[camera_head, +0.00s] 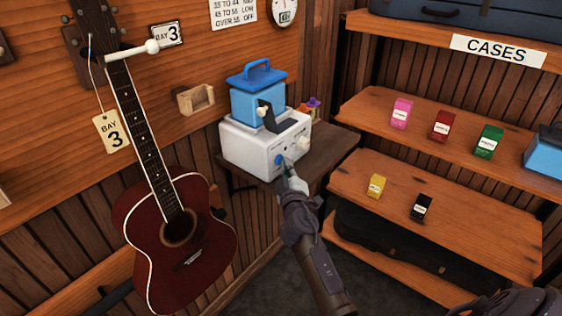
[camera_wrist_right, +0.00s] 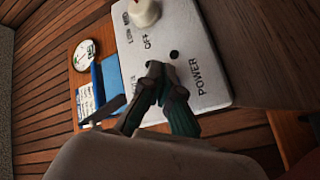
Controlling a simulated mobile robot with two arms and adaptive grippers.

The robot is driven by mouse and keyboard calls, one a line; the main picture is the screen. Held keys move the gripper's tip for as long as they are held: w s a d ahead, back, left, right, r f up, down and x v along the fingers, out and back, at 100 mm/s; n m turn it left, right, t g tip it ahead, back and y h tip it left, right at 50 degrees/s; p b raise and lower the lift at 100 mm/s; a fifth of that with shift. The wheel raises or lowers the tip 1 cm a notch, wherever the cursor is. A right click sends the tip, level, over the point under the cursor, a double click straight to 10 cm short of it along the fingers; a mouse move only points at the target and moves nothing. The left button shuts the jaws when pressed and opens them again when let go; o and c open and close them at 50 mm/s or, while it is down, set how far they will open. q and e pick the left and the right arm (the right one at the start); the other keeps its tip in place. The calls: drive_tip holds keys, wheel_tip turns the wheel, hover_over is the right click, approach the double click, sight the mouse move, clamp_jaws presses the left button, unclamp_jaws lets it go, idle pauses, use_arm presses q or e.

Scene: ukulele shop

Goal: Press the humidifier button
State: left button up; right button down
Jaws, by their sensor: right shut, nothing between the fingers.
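The humidifier (camera_head: 240,150) is a white box with a blue tank (camera_head: 257,105) on top, standing on a small wooden shelf. A round blue button (camera_head: 279,160) shows on its front face. My right gripper (camera_head: 288,168) is shut and empty, with its tips close to the front face beside the button. In the right wrist view the gripper (camera_wrist_right: 158,72) is in front of the white panel (camera_wrist_right: 215,80), near the word POWER and a small dark dot (camera_wrist_right: 174,54). The fingers may hide the button there; contact is unclear.
A white knob (camera_wrist_right: 143,12) is on the panel near OFF and LOW. A dark red guitar (camera_head: 185,240) hangs at the left. Shelves (camera_head: 370,150) with small coloured boxes stand to the right. An empty wooden holder (camera_head: 196,99) is on the wall.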

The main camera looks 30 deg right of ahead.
drive_tip(key=shift+w+a, duration=0.15)
drive_tip(key=shift+w, duration=0.15)
idle(0.5)
drive_tip(key=shift+s+d, duration=0.2)
drive_tip(key=shift+s, duration=0.25)
drive_tip(key=shift+s+d, duration=0.2)
drive_tip(key=shift+s, duration=0.25)
drive_tip(key=shift+s+d+p, duration=0.25)
drive_tip(key=shift+s+p, duration=0.15)
drive_tip(key=shift+s, duration=0.2)
drive_tip(key=s, duration=0.1)
drive_tip(key=s+d, duration=0.1)
drive_tip(key=s, duration=0.1)
drive_tip(key=s+p, duration=0.1)
drive_tip(key=shift+s+d, duration=0.15)
drive_tip(key=shift+d, duration=0.25)
